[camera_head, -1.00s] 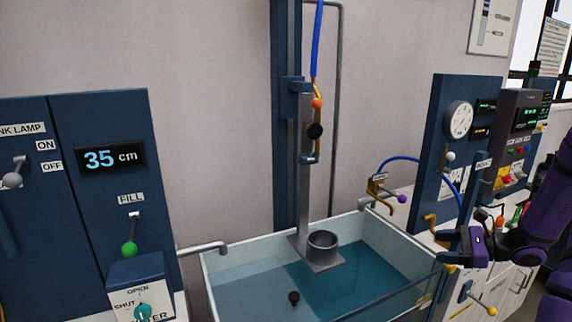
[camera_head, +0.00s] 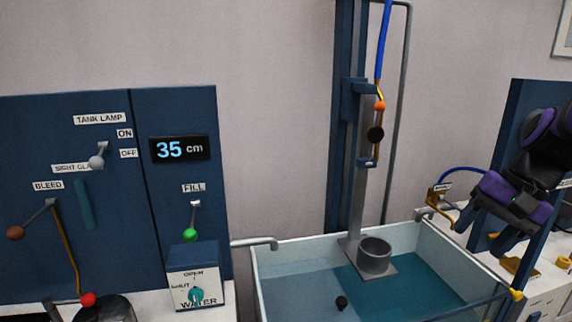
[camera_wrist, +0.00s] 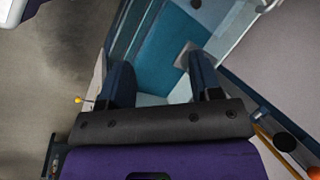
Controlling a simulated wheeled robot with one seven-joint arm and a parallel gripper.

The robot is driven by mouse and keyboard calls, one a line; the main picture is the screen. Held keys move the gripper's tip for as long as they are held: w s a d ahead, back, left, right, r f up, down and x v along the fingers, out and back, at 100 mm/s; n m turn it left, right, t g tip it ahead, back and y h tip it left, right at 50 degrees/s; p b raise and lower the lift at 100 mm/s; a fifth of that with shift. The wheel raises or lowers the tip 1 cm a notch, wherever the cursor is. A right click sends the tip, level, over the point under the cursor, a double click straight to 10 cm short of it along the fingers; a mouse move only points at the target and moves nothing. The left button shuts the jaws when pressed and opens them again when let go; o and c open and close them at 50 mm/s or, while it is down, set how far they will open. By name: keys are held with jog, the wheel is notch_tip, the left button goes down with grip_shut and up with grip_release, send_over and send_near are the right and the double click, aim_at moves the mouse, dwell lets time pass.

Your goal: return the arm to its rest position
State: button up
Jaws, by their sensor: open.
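My gripper (camera_head: 484,238) is at the right in the head view, raised beside the right end of the water tank and pointing down. Its purple body and dark arm links cover part of the blue panel behind it. In the wrist view my gripper (camera_wrist: 160,85) shows two blue fingers spread apart with nothing between them. The tank's teal water (camera_wrist: 165,45) lies beyond the fingers.
A blue panel (camera_head: 180,115) with levers and a 35 cm display stands at the left. A right blue panel (camera_head: 522,110) and white counter are close to my arm.

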jog(key=s+a+r+n+t+h, duration=0.3)
jog(key=s+r+n, duration=0.3)
jog(key=s, duration=0.3)
jog(key=shift+s+r+n+t+h, duration=0.3)
jog(key=shift+r+t+h, duration=0.4)
